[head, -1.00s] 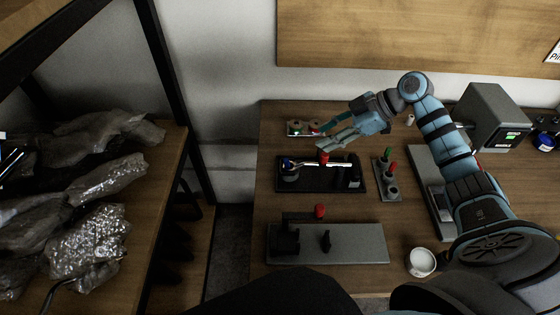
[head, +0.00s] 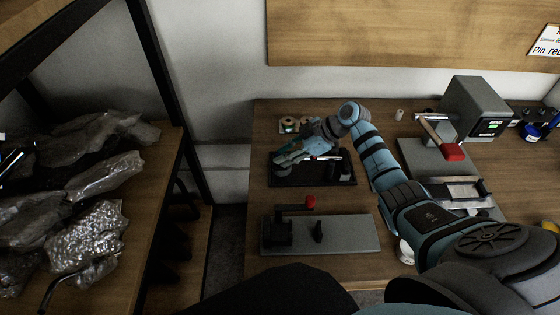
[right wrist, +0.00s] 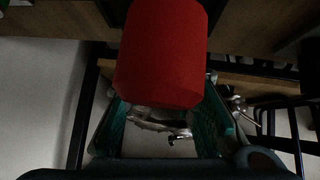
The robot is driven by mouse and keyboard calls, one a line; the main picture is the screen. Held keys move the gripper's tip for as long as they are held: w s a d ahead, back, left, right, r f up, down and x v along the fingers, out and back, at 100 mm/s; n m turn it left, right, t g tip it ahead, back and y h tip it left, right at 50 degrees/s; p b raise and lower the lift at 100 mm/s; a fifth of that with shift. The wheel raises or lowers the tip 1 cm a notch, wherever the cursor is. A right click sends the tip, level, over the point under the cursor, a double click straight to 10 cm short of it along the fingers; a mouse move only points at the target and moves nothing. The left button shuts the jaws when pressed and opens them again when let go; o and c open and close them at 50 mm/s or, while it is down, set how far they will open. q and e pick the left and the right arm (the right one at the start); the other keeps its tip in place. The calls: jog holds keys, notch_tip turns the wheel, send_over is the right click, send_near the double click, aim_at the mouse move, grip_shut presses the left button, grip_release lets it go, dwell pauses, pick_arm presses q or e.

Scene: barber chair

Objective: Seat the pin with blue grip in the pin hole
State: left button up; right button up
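My right gripper (head: 290,156) reaches over the left part of a black tray (head: 300,182) in the head view, fingers pointing left. In the right wrist view its teal fingers (right wrist: 163,128) stand apart. A silvery, shaft-like piece (right wrist: 155,124) shows between them; I cannot tell whether they touch it. A large red cylinder (right wrist: 160,55) stands close to the wrist camera. The pin with blue grip is not clearly visible now; my gripper covers the left part of the tray. I cannot make out the pin hole. My left gripper is not in view.
A grey fixture plate (head: 350,234) with a red knob (head: 311,202) lies in front of the tray. A grey machine with a red-ended lever (head: 453,152) stands at right. A white cup (head: 406,252) is partly behind my arm. Bagged items (head: 95,235) fill the left shelf.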

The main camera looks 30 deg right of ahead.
jog(key=shift+w, duration=0.1)
grip_shut()
notch_tip(320, 180, up, 19)
jog(key=p, duration=0.2)
jog(key=s+a+f+m+t+p, duration=0.1)
jog(key=s+a+f+m+p, duration=0.1)
jog(key=s+a+f+p, duration=0.3)
jog(key=s+f+m+t+p, duration=0.15)
jog(key=f+p, duration=0.25)
jog(key=f, duration=0.4)
jog(key=w+d+r+m+t+h+p, duration=0.1)
jog(key=w+d+r+m+t+h, duration=0.2)
jog(key=m, duration=0.5)
jog(key=w+d+h, duration=0.1)
jog(key=w+h, duration=0.1)
jog(key=h, duration=0.1)
jog(key=shift+w+d+r+m, duration=0.2)
jog(key=shift+w+d+m, duration=0.1)
jog(key=shift+d+m, duration=0.1)
